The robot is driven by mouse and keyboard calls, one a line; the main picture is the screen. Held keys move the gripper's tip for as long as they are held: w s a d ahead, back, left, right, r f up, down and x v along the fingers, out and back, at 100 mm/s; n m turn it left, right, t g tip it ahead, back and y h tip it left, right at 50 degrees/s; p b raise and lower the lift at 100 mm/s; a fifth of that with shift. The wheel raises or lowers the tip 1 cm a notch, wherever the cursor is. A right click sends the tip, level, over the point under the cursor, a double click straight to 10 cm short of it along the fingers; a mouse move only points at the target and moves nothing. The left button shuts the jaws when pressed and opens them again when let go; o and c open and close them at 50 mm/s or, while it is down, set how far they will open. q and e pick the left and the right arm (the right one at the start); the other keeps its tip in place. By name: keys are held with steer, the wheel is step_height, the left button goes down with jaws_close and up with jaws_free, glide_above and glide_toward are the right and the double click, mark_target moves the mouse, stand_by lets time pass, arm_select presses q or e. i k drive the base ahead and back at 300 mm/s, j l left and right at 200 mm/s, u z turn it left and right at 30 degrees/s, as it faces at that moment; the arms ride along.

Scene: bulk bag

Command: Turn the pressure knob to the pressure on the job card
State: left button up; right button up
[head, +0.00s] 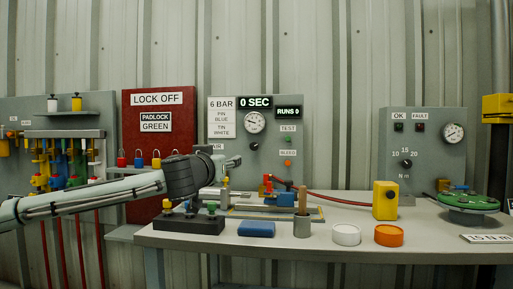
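The job card (221,105) on the grey test panel reads 6 BAR, PIN BLUE and TIN WHITE. A round white pressure gauge (254,122) is right of the card; its needle is too small to read surely. A small black knob (254,146) sits under the gauge, with nothing touching it. My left arm reaches in from the left, and its gripper (234,162) is in front of the panel, left of and a little below the knob. Its fingers are too small and partly hidden to judge. My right gripper is out of view.
The bench (350,215) holds a black block with coloured plugs (188,224), a blue pad (256,229), a grey cup (302,228), white and orange rings, and a yellow box (385,200). A red hose (335,199) crosses behind. A red lock-off board (150,130) stands left.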

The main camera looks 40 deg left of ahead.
mark_target(254, 145)
steer(key=i+j, duration=1)
steer(key=i, duration=0.25)
